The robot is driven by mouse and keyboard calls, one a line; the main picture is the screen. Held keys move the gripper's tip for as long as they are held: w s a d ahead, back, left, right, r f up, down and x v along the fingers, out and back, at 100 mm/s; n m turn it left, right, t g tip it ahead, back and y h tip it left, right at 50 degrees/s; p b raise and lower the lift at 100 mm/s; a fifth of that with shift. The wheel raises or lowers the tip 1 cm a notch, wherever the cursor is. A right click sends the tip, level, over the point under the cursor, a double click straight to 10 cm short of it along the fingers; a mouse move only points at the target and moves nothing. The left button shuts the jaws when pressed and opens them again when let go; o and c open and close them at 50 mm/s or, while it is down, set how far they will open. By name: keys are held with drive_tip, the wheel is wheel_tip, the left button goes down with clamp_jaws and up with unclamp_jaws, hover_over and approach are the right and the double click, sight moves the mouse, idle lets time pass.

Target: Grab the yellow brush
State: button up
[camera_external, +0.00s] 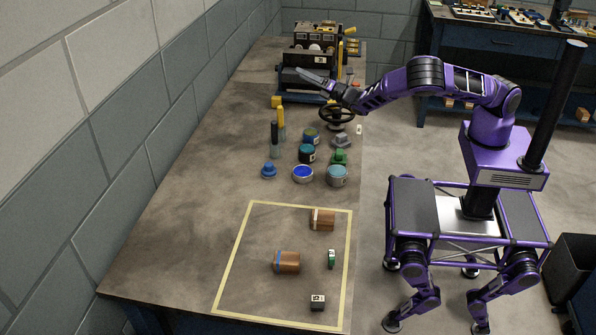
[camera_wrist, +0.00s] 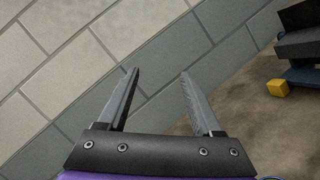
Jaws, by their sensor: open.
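The yellow brush (camera_external: 281,121) stands upright on the long table, towards its left side near the wall. A similar upright item with a black top (camera_external: 274,134) stands just to its left and nearer the camera, close beside it. My gripper (camera_external: 308,76) is in the air above the far part of the table, beyond and above the brush, and apart from it. In the wrist view my gripper (camera_wrist: 160,73) is open, with nothing between its fingers. The brush does not show in the wrist view.
Several paint tins, including a teal one (camera_external: 337,176), and a blue bowl (camera_external: 302,174) stand near the brush. A dark machine with a handwheel (camera_external: 338,115) is behind. A yellow block (camera_external: 276,101) lies beyond the brush. The block wall (camera_external: 165,120) runs along the left.

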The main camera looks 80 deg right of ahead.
drive_tip(key=s+d+f+n+g+y, duration=0.1)
drive_tip(key=s+f+n, duration=0.15)
drive_tip(key=f, duration=0.35)
drive_tip(key=s+d+f+n+g+y, duration=0.1)
drive_tip(key=s+f+n, duration=0.15)
drive_tip(key=f, duration=0.45)
drive_tip(key=n+y, duration=0.3)
drive_tip(key=n, duration=0.3)
approach(280, 112)
drive_tip(key=shift+t, duration=0.3)
drive_tip(key=shift+w+d+f+p, duration=0.3)
drive_tip(key=shift+w+d, duration=0.15)
drive_tip(key=shift+w, duration=1.25)
drive_tip(key=shift+w+d+f+p, duration=0.2)
drive_tip(key=shift+w+d+p, duration=0.2)
drive_tip(key=shift+w, duration=1.3)
drive_tip(key=shift+w+d+f+p, duration=0.3)
drive_tip(key=shift+w+d, duration=0.15)
drive_tip(key=shift+w, duration=1.25)
clamp_jaws()
